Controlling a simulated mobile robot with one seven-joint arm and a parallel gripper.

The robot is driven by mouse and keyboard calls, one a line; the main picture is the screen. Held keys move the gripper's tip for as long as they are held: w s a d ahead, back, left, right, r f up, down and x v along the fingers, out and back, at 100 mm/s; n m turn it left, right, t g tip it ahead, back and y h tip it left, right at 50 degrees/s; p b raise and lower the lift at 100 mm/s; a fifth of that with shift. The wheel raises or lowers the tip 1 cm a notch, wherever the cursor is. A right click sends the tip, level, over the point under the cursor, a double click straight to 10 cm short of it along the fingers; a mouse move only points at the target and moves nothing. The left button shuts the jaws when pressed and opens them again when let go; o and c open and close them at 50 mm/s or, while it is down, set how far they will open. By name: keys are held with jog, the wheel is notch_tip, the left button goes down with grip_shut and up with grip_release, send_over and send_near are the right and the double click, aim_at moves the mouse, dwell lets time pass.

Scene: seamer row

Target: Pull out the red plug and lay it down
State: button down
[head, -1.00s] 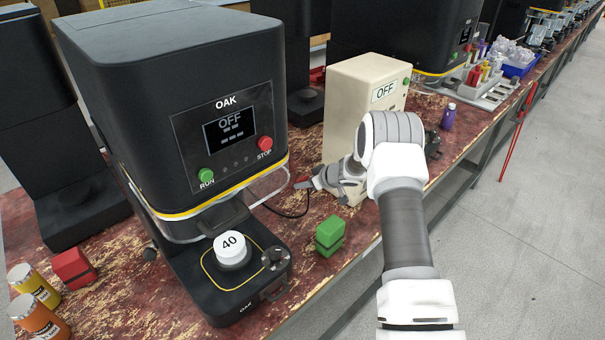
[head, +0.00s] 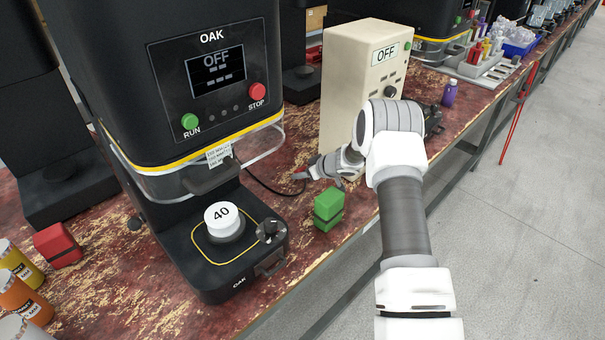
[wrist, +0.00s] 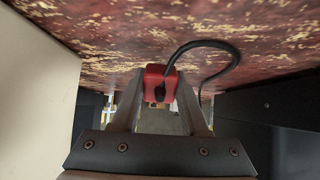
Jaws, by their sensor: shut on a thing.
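My gripper (head: 303,176) is low over the worn red bench in front of the cream box (head: 350,90), pointing left. In the wrist view it is shut on the red plug (wrist: 157,75), which sits between the fingertips. A black cable (wrist: 205,43) loops from the plug beside the bench surface. In the head view the cable (head: 262,186) runs left toward the black OAK machine, and the plug is hard to make out. No socket shows around the plug. I cannot tell whether the plug touches the bench. The cream box and the OAK display both read OFF.
Green blocks (head: 328,209) stand on the bench just in front of my gripper. The OAK machine (head: 180,90) with a white 40 weight (head: 222,217) is at left. A purple bottle (head: 449,94) stands behind my arm, near the bench's right edge.

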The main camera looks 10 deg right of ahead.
jog(key=shift+c, duration=1.7)
grip_release()
jog(key=p+v, duration=0.3)
jog(key=v, duration=1.4)
jog(key=shift+s, duration=0.2)
jog(key=shift+r, duration=0.1)
